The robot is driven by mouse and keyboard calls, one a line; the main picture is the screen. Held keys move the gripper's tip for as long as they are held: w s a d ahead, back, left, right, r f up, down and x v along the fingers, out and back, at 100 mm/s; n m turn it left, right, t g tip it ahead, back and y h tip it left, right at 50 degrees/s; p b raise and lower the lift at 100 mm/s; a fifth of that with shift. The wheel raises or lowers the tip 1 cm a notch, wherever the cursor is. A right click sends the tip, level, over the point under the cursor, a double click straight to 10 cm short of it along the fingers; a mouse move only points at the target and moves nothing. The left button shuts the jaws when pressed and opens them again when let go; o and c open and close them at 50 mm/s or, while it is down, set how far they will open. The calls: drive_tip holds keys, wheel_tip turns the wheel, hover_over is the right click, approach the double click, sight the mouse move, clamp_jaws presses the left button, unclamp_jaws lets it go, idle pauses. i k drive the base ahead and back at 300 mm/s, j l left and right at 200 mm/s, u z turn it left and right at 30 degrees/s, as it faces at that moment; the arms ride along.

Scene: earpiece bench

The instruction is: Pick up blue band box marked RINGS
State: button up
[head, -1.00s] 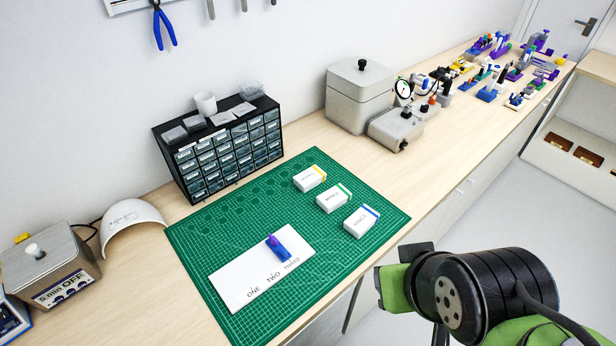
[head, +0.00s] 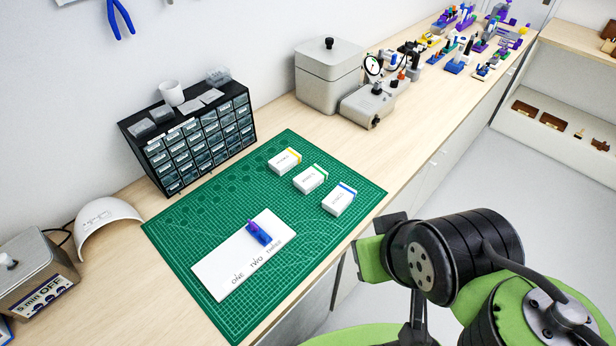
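The blue band box (head: 339,200) is a small white carton with a blue stripe along one edge. It lies on the green cutting mat (head: 330,236), near the mat's right corner, and is the nearest of a row of 3 boxes to my arm. Its printed label is too small to read surely. The green band box (head: 310,179) and the yellow band box (head: 285,161) lie beyond it to the upper left, with gaps between. My arm is at the lower right, off the bench's front edge. I cannot see my gripper's fingers.
A white card (head: 215,283) marked ONE, TWO, THREE carries a blue-purple piece (head: 259,233). A drawer cabinet (head: 190,140) stands behind the mat. A grey lidded box (head: 328,77) and a dial instrument (head: 372,100) stand farther along the bench. Bare mat surrounds the boxes.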

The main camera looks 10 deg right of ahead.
sight(337, 201)
drive_tip(key=i+l+u, duration=0.1)
drive_tip(key=l+u, duration=0.25)
drive_tip(key=u, duration=0.15)
drive_tip(key=i+l+u, duration=0.1)
drive_tip(key=l+u, duration=0.65)
drive_tip(key=u, duration=0.2)
drive_tip(key=k+l+u, duration=0.1)
drive_tip(key=l+u, duration=0.25)
drive_tip(key=u, duration=0.15)
drive_tip(key=k+l+u, duration=0.1)
drive_tip(key=l+u, duration=0.35)
drive_tip(key=k+l+u, duration=0.2)
drive_tip(key=u, duration=0.3)
